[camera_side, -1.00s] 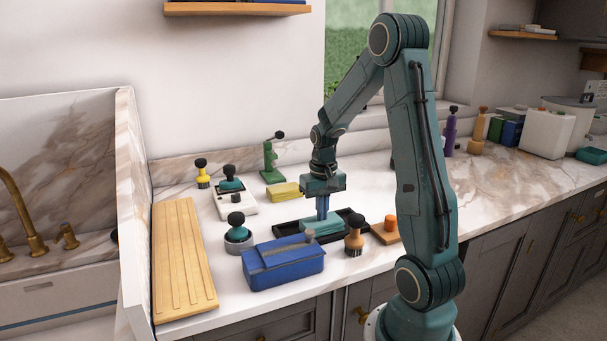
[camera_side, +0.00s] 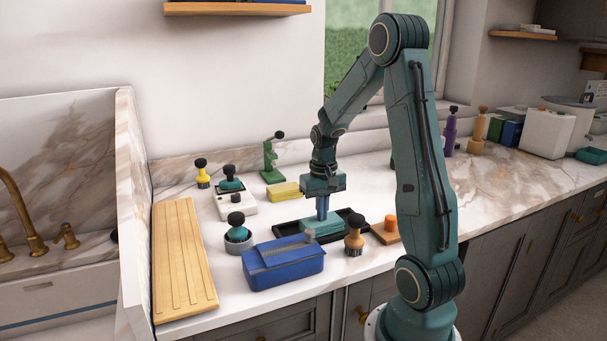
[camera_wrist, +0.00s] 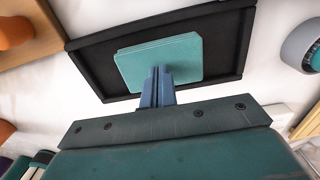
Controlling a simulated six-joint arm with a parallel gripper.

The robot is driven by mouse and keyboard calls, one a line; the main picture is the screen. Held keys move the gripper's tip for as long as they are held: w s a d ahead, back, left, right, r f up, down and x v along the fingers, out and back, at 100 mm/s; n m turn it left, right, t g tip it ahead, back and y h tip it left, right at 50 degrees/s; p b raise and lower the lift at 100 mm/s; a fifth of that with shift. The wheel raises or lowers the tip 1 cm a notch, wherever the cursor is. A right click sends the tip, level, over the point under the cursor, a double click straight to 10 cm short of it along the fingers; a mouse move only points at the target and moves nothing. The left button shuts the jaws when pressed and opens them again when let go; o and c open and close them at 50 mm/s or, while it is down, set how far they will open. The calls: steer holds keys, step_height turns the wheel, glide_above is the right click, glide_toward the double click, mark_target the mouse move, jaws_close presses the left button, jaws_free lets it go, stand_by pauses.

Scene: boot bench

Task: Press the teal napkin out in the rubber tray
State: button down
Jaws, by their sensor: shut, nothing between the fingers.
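The teal napkin (camera_side: 328,226) lies as a folded rectangular block inside the black rubber tray (camera_side: 285,229). In the wrist view the napkin (camera_wrist: 184,55) sits toward the middle of the tray (camera_wrist: 95,52), with bare tray floor around it. My gripper (camera_side: 322,216) points straight down over the napkin. Its blue fingers (camera_wrist: 158,74) are shut with nothing between them. The tips are at the napkin's near edge in the wrist view and appear to touch its top. The contact itself is hard to see.
A blue box (camera_side: 285,265) and a wooden-handled brush (camera_side: 354,234) stand close in front of the tray. A wooden block with an orange knob (camera_side: 390,224) is to its right. A yellow block (camera_side: 284,191) lies behind. A grey round holder (camera_side: 238,240) stands left.

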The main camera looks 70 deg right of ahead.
stand_by(0.3)
step_height(320, 180, up, 8)
stand_by(1.2)
steer(key=shift+a, duration=0.1)
steer(key=a+r+n+t+h, duration=0.1)
steer(key=a+r+n, duration=0.15)
steer(key=a, duration=0.45)
steer(key=a+r+n+t, duration=0.2)
steer(key=a+r, duration=0.2)
steer(key=a, duration=0.4)
steer(key=s+a+r+n+t+y, duration=0.1)
steer(key=s+a+n, duration=0.3)
steer(key=s+a, duration=0.4)
steer(key=a+t, duration=0.1)
steer(key=a, duration=0.1)
steer(key=shift+a+r+t, duration=0.15)
steer(key=shift+a+t, duration=0.15)
